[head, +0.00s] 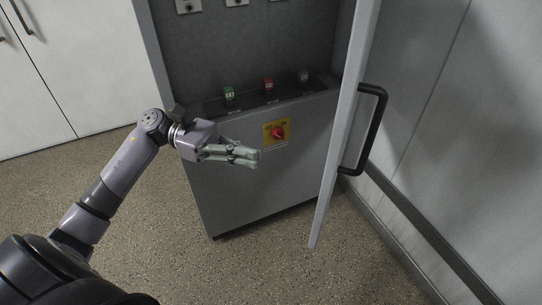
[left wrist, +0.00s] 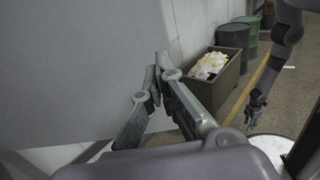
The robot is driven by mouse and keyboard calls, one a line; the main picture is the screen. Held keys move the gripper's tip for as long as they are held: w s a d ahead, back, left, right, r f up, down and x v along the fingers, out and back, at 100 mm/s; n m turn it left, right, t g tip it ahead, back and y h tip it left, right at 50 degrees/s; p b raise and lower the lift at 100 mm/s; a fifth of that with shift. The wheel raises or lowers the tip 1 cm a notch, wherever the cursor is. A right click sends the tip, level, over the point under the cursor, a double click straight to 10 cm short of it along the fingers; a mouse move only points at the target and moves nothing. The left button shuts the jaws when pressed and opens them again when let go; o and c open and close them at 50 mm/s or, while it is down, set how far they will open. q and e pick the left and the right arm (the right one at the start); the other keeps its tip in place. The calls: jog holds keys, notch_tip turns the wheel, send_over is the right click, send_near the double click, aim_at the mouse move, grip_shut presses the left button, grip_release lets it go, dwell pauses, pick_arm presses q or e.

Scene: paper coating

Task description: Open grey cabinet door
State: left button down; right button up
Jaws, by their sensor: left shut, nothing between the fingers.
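The grey cabinet (head: 222,182) stands ahead of me in the head view. Its door (head: 341,130) stands open, swung out to the right and seen nearly edge-on. A black handle (head: 377,125) is on the door's outer side. My left gripper (head: 257,157) is shut and empty, in front of the cabinet's lower panel and left of the door, apart from the handle. Its fingers also show closed in the left wrist view (left wrist: 154,85), before a plain grey surface. My right gripper (left wrist: 254,115) hangs at the right of that view, too small to tell its state.
A red switch on a yellow plate (head: 277,132) and several buttons are on the cabinet front. A grey wall with a dark rail (head: 420,225) is right of the door. White cupboards (head: 75,60) stand at left. Speckled floor is clear. A brown bin (left wrist: 222,80) shows behind.

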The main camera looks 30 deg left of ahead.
pick_arm(q)
jog(key=w+d+p, duration=0.1)
jog(key=d+p, duration=0.5)
jog(key=d, duration=0.6)
jog(key=shift+d, duration=0.2)
jog(key=shift+w, duration=0.1)
